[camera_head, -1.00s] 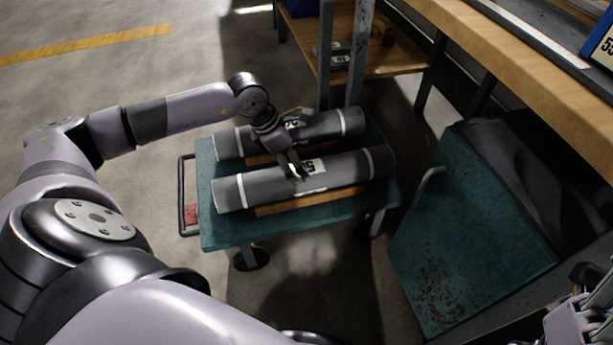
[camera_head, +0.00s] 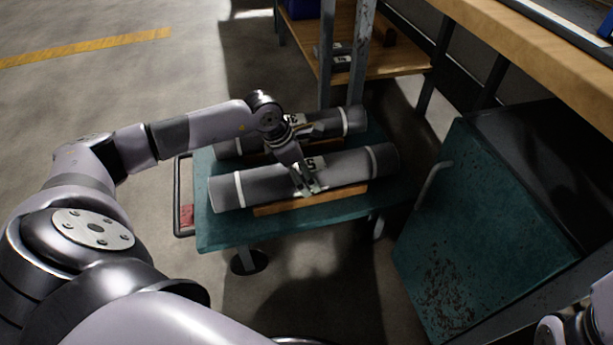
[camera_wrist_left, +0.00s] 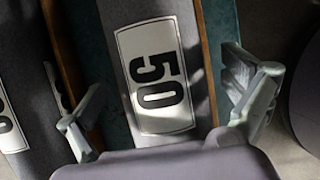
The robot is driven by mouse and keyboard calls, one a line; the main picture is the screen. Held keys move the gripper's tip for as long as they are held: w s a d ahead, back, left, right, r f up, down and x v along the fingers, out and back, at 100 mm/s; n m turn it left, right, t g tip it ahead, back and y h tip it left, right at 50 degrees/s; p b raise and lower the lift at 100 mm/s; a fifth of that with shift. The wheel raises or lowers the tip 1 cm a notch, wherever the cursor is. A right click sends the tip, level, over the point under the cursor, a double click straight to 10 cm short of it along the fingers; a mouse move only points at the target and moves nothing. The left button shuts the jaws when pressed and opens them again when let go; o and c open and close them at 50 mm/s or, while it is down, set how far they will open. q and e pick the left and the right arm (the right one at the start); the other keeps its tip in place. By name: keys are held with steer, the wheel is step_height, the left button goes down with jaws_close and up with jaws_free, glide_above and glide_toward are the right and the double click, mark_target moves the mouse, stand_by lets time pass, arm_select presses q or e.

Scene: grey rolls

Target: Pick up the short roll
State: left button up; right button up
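Two grey rolls with pale bands and white labels lie side by side on a teal cart (camera_head: 225,238). The front roll (camera_head: 347,168) is nearest me, and the back roll (camera_head: 333,124) is partly hidden by my left arm. Both look similar in length, so I cannot tell which is the short one. My left gripper (camera_head: 304,184) is over the middle of the front roll. In the left wrist view its open fingers (camera_wrist_left: 162,105) stand on either side of the front roll, labelled "50" (camera_wrist_left: 157,78). My right gripper (camera_head: 577,330) is only partly in view at the bottom right corner.
Wooden strips (camera_head: 312,200) lie under the rolls. A teal cabinet (camera_head: 470,230) stands to the right, below a wooden bench (camera_head: 540,55). A shelf (camera_head: 395,65) stands behind. The floor at left is clear.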

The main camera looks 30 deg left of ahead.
arm_select(q)
steer(key=shift+r, duration=0.1)
steer(key=c, duration=1.7)
